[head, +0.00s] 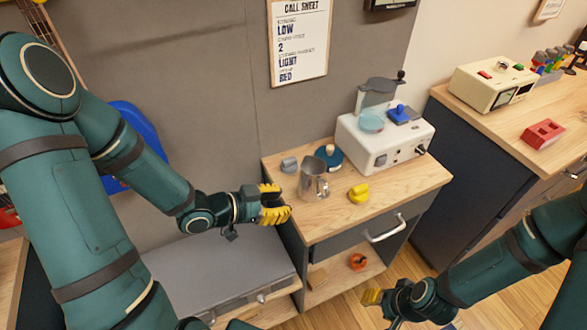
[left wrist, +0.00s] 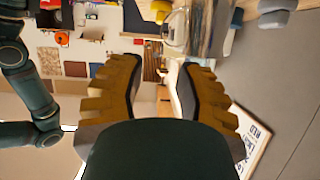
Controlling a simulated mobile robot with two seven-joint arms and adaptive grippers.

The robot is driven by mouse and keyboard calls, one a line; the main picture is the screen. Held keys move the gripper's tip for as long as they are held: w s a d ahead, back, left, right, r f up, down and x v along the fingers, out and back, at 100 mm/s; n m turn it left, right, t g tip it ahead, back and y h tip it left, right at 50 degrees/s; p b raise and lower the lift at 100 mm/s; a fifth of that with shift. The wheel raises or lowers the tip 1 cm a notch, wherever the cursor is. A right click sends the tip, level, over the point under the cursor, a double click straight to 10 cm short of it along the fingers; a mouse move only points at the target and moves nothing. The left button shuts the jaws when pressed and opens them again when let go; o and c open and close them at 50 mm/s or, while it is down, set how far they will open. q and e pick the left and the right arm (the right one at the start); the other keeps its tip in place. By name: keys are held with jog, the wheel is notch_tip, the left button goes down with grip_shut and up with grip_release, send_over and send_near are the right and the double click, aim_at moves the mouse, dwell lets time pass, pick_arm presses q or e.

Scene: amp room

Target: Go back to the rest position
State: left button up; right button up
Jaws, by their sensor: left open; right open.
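My left gripper (head: 272,205) is at the left edge of the small wooden-topped cabinet, beside a metal pitcher (head: 314,180) and apart from it. In the left wrist view its two yellow fingers (left wrist: 157,95) are spread, with nothing between them. The pitcher (left wrist: 208,30) shows beyond the fingers at the top of that view. My right gripper (head: 372,297) is low at the right, in front of the cabinet over the wooden floor; only a small yellow part of its fingers shows. I see nothing held in it.
The cabinet top (head: 400,185) carries a grey object (head: 289,165), a blue round thing (head: 329,155), a yellow object (head: 359,193) and a white machine (head: 378,145). A drawer handle (head: 385,230) juts out. An orange item (head: 358,262) lies on the lower shelf. A taller counter stands right.

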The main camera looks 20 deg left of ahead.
pick_arm(q)
notch_tip(320, 180, down, 12)
jog(key=s+d+n+g+y, duration=0.1)
jog(key=d+n+g+y, duration=0.15)
jog(key=n, duration=0.45)
jog(key=s+d+f+n+g+y, duration=0.35)
jog(key=s+f+n+g, duration=0.3)
jog(key=s+f, duration=0.5)
jog(key=w+d+r+m, duration=0.2)
jog(key=w+d+r, duration=0.1)
jog(key=w+r, duration=0.1)
jog(key=shift+d+r+t+h, duration=0.15)
jog(key=shift+r+t+h, duration=0.2)
jog(key=shift+r, duration=0.35)
